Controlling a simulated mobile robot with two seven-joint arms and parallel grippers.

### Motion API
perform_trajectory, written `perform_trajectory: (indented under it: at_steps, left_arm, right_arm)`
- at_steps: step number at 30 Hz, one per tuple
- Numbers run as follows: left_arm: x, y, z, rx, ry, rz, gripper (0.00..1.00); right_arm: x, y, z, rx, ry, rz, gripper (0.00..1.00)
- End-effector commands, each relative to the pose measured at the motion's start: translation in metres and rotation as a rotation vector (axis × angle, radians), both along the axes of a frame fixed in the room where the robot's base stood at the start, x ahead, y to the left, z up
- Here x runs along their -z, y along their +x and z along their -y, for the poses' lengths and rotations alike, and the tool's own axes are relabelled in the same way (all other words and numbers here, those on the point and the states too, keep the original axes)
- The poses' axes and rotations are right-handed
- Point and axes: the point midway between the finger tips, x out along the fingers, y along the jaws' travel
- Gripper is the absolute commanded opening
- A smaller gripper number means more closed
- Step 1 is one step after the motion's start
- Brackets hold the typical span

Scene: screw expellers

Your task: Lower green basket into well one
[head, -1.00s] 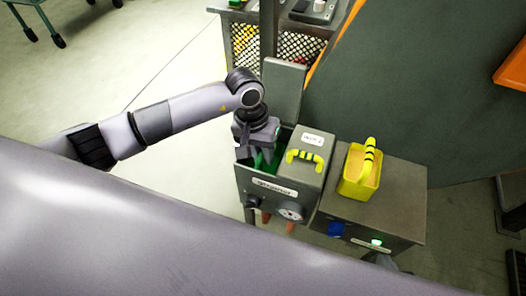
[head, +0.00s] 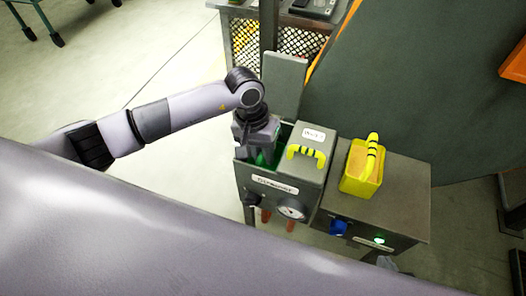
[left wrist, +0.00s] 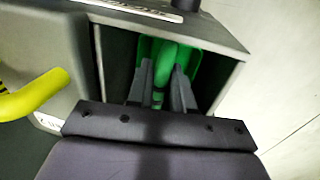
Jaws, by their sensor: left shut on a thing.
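The green basket (head: 264,157) is mostly inside the open left well of the grey steamer (head: 268,183). In the left wrist view its green handle (left wrist: 158,97) stands between my fingers, and green basket shows behind it. My left gripper (left wrist: 161,72) points down into the well and is shut on the basket handle. In the head view the gripper body hides most of the basket, so I cannot tell whether it touches the well bottom. The open well's lid (head: 284,85) stands upright behind. My right gripper is not in view.
The neighbouring well has a closed lid with a yellow handle (head: 306,152) and a label reading Well 2. A yellow basket (head: 360,180) stands on the grey side unit (head: 405,195) to the right. A mesh-sided cart (head: 248,40) stands behind.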

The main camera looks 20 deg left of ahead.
Motion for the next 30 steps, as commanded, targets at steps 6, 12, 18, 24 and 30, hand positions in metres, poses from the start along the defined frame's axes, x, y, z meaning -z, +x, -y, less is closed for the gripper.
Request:
perform_trajectory:
  at_steps: [6, 12, 18, 24, 30]
  left_arm:
    - [-0.001, 0.0, 0.0, 0.0, 0.0, 0.001, 0.24]
    - [0.0, 0.0, 0.0, 0.0, 0.0, 0.001, 0.51]
    - [0.0, 0.0, 0.0, -0.001, 0.002, -0.001, 0.72]
    - [0.0, 0.0, -0.002, -0.002, 0.004, -0.001, 0.72]
    - [-0.014, 0.001, -0.003, -0.002, 0.007, 0.001, 0.72]
  right_arm:
    - [0.0, 0.0, 0.0, 0.0, 0.0, 0.001, 0.0]
    - [-0.001, 0.0, 0.0, 0.0, 0.0, 0.001, 0.0]
    - [-0.001, 0.001, 0.0, 0.001, 0.001, 0.003, 0.0]
    - [-0.001, 0.001, -0.001, 0.001, 0.002, 0.004, 0.0]
    - [-0.01, 0.002, -0.001, 0.003, 0.004, 0.003, 0.0]
